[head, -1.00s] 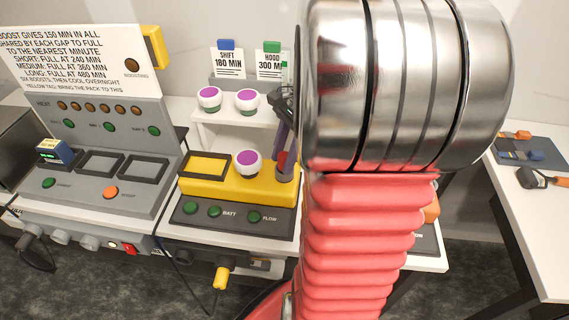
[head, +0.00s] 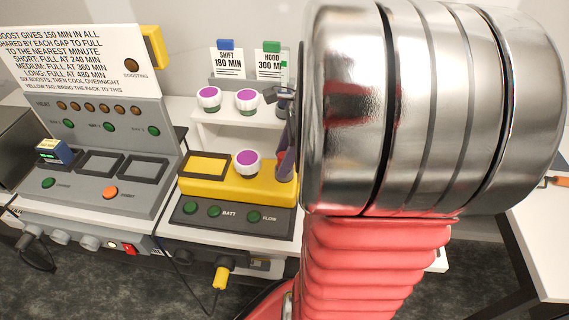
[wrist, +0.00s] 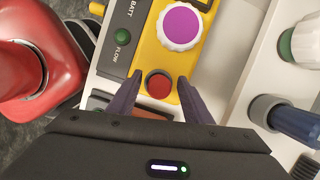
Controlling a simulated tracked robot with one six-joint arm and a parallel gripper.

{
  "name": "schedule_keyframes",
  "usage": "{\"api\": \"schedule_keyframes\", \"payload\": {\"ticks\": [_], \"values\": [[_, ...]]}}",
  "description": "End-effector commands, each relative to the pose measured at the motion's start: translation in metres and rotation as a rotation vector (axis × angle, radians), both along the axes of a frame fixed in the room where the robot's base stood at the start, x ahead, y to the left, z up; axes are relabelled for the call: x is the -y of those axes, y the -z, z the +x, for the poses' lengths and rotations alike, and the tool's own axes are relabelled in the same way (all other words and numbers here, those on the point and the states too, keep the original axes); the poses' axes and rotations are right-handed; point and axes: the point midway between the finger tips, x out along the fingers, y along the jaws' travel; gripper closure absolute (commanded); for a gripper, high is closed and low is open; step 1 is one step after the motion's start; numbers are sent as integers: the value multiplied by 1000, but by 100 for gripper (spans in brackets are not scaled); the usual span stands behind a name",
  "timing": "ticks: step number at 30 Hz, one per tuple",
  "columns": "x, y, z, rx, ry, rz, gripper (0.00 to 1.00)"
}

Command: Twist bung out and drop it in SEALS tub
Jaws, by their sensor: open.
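The bung is a round red plug (wrist: 159,84) in the end of a yellow block (wrist: 167,55). In the wrist view my gripper (wrist: 160,90) is open, with one dark finger on each side of the bung and a small gap showing on each side. In the head view the yellow block (head: 228,191) sits on the grey BATT and FLOW unit, and my gripper's dark fingers (head: 287,150) stand at its right end. There the bung is hidden. I cannot make out a tub marked SEALS in either view.
A white knob with a purple top (wrist: 181,25) stands on the yellow block close to the bung. In the wrist view a blue cylinder (wrist: 295,121) in a grey ring is at the right. Two purple-topped white knobs (head: 209,99) (head: 247,100) stand on the shelf behind.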

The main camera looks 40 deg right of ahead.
Motion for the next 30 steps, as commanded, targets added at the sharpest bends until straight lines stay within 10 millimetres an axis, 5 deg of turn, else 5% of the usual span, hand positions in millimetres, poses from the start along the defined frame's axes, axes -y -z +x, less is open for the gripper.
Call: {"api": "schedule_keyframes", "payload": {"ticks": [30], "values": [[-1, 0, 0, 0, 744, -1, 55]]}}
